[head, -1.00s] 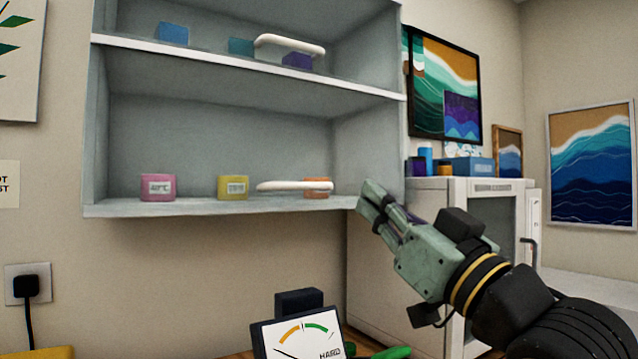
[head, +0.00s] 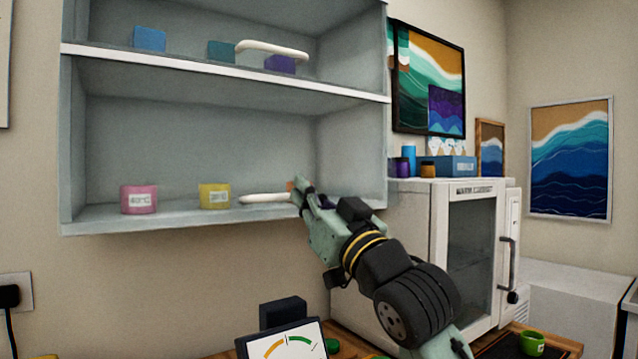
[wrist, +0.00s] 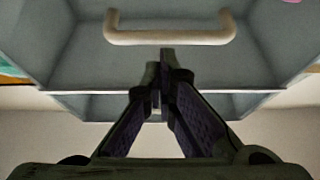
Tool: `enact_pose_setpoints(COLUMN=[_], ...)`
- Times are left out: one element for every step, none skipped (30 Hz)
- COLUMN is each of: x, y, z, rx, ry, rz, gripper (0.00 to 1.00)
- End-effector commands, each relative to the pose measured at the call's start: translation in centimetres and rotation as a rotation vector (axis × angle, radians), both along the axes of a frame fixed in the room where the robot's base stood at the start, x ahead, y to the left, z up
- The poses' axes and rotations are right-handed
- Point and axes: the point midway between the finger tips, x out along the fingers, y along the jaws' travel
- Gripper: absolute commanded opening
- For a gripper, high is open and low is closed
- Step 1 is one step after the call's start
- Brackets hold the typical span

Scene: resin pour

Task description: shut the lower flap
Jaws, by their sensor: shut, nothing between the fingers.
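The grey wall cabinet (head: 75,150) has an upper and a lower compartment, and I see into both. A white bar handle (head: 265,198) shows at the lower compartment's bottom front. I cannot make out a flap panel around it. A similar upper handle (head: 272,49) shows in the upper compartment. My gripper (head: 298,187) is shut and empty, its tips by the right end of the lower handle; contact cannot be told. In the wrist view, a white handle (wrist: 170,38) spans the top, beyond the shut fingertips (wrist: 160,62).
A pink pot (head: 139,199) and a yellow pot (head: 215,196) stand in the lower compartment. An orange one (head: 290,186) is mostly hidden by my gripper. A white curing cabinet (head: 412,240) stands at right.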

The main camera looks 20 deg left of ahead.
Motion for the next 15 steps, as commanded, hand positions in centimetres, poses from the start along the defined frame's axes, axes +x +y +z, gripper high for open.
enact_pose_setpoints(x=[0.12, 0.16, 0.19, 0.21, 0.21, 0.21, 0.20, 0.20, 0.20, 0.20, 0.19, 0.23, 0.30, 0.41, 0.61], y=[0.19, 0.25, 0.30, 0.31, 0.31, 0.31, 0.31, 0.30, 0.30, 0.30, 0.29, 0.35, 0.48, 0.66, 0.96], z=[-0.03, -0.08, -0.12, -0.14, -0.16, -0.16, -0.16, -0.17, -0.16, -0.16, -0.16, -0.26, -0.43, -0.66, -0.97], rx=[0.000, 0.000, -0.001, -0.001, -0.001, -0.001, -0.001, -0.001, -0.001, -0.001, -0.001, 0.002, 0.005, 0.012, 0.026], ry=[0.000, 0.000, -0.001, -0.001, -0.001, -0.001, -0.001, -0.001, -0.001, -0.001, -0.001, -0.001, -0.003, -0.008, -0.016], rz=[0.000, 0.000, 0.000, 0.000, 0.000, 0.000, 0.000, 0.000, 0.000, 0.000, 0.000, 0.000, 0.001, 0.003, 0.006], gripper=[0.00, 0.00, 0.00, 0.00, 0.00, 0.00, 0.00, 0.00, 0.00, 0.00, 0.00, 0.00, 0.00, 0.00, 0.00])
